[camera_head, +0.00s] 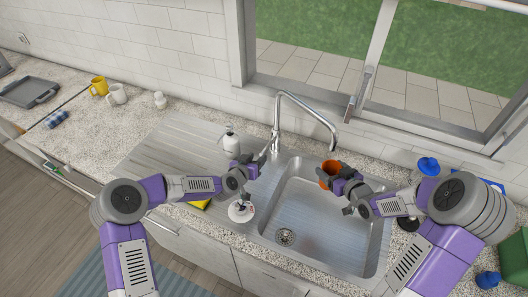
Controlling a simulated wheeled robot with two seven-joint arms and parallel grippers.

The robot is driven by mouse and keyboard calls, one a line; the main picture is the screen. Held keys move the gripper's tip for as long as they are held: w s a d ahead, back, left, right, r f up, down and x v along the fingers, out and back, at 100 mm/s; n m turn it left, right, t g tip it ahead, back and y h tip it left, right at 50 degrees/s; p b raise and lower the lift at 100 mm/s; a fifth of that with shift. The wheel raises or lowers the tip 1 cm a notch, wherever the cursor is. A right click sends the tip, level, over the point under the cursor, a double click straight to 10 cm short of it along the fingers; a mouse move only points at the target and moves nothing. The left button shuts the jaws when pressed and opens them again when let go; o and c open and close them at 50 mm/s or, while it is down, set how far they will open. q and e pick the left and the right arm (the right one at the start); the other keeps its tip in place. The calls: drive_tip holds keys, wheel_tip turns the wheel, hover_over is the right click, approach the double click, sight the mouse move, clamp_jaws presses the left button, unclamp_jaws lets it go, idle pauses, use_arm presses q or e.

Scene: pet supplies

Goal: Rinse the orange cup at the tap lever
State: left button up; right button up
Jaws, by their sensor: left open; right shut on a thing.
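The tall curved tap (300,101) stands behind the sink. My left gripper (257,163) is open at the left of the tap's base, close to the tap lever (266,150). I cannot tell whether it touches the lever. No water stream is clearly visible.
A white soap bottle (230,142) stands behind my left gripper. A white round item (241,212) sits at the sink's left edge. Mugs stand at the back left, including a yellow mug (98,86). Blue items (428,166) lie right of the sink. The left drainboard is mostly clear.

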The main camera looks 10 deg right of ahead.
sight(261, 154)
use_arm(q)
drive_tip(key=x, duration=0.7)
drive_tip(key=shift+w+d, duration=0.1)
drive_tip(key=shift+w, duration=0.05)
drive_tip(key=shift+c, duration=0.3)
clamp_jaws()
drive_tip(key=shift+f, duration=0.1)
